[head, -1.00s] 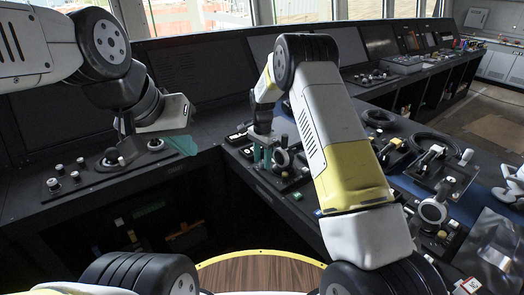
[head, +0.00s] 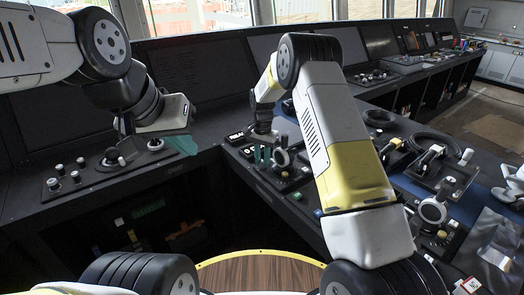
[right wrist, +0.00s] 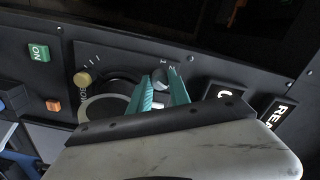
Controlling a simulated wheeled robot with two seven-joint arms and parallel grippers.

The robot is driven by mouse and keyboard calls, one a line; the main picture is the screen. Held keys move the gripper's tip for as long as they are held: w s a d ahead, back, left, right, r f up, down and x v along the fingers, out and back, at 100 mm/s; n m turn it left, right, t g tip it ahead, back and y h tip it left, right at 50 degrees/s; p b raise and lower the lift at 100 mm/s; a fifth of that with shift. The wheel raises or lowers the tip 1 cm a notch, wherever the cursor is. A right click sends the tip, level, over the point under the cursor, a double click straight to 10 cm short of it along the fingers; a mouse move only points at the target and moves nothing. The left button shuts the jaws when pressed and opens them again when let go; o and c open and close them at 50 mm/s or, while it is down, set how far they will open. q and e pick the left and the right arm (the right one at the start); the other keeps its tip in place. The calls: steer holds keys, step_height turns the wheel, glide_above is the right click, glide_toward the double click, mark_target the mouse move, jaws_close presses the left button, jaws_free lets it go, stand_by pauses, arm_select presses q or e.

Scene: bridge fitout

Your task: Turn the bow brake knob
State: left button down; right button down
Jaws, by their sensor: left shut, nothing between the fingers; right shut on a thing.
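In the right wrist view, a small grey knob (right wrist: 160,78) stands on a dark panel (right wrist: 190,62) by white scale marks. My right gripper (right wrist: 161,88) has its teal fingers on both sides of this knob and is shut on it. The gripper body hides the panel below. A label that seems to read BOW is to the left, beside a round ringed control (right wrist: 103,108). In the head view, my right gripper (head: 262,155) is low at the console corner. My left gripper (head: 182,145) is shut and empty above the left console.
A yellow knob (right wrist: 82,78), a green ON button (right wrist: 38,53) and an orange button (right wrist: 53,105) are close by on the panel. In the head view, a ringed lever (head: 282,157) stands just right of my right gripper. More levers crowd the right console (head: 395,185).

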steer(key=n, duration=0.4)
steer(key=shift+n, duration=0.4)
stand_by(0.4)
steer(key=c, duration=1.2)
jaws_free()
